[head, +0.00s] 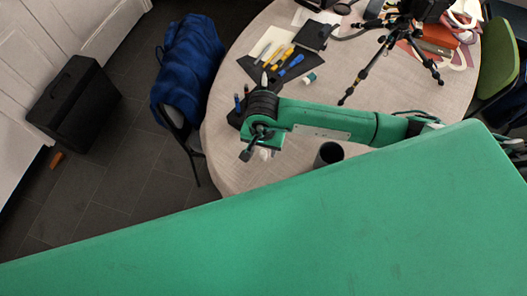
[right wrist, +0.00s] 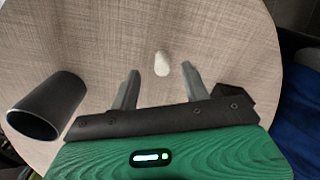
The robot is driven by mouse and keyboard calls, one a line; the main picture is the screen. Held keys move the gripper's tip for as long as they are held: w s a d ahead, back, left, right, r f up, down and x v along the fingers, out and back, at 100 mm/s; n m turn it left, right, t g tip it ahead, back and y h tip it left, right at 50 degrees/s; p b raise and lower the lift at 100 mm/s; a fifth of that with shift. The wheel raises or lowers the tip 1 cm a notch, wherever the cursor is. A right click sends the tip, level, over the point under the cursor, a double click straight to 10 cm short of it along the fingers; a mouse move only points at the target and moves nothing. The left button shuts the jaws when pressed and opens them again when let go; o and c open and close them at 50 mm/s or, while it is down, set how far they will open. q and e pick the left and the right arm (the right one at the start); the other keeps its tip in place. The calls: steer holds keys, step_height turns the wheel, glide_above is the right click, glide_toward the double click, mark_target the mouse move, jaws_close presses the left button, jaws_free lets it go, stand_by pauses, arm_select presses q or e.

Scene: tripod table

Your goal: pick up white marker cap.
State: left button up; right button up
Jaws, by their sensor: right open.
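The white marker cap (right wrist: 162,63) lies on the light wood-grained table (right wrist: 110,35). In the right wrist view it shows midway between the fingertips of my right gripper (right wrist: 160,72), close to their line. The gripper is open and empty, and no finger visibly touches the cap. The height gap between fingers and table is hard to judge. In the head view my right gripper (head: 257,149) is over the table's near left part, with the small white cap (head: 264,154) partly hidden beside its fingers. My left gripper does not show.
A dark cup (right wrist: 45,107) stands left of the gripper in the wrist view; it also shows in the head view (head: 328,153). A black mat with tools (head: 270,70) and a tripod (head: 372,70) are farther back. A chair with a blue jacket (head: 188,65) is left.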

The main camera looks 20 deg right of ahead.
mark_target(263, 153)
steer(key=shift+f, duration=0.35)
steer(key=shift+w+f+p, duration=0.1)
steer(key=shift+f+p, duration=0.35)
steer(key=shift+f, duration=0.05)
steer(key=f, duration=0.2)
steer(key=f+p, duration=0.1)
steer(key=shift+w+d+f, duration=0.15)
steer(key=shift+w+d, duration=0.05)
steer(key=shift+w, duration=0.1)
steer(key=shift+f, duration=0.45)
jaws_close()
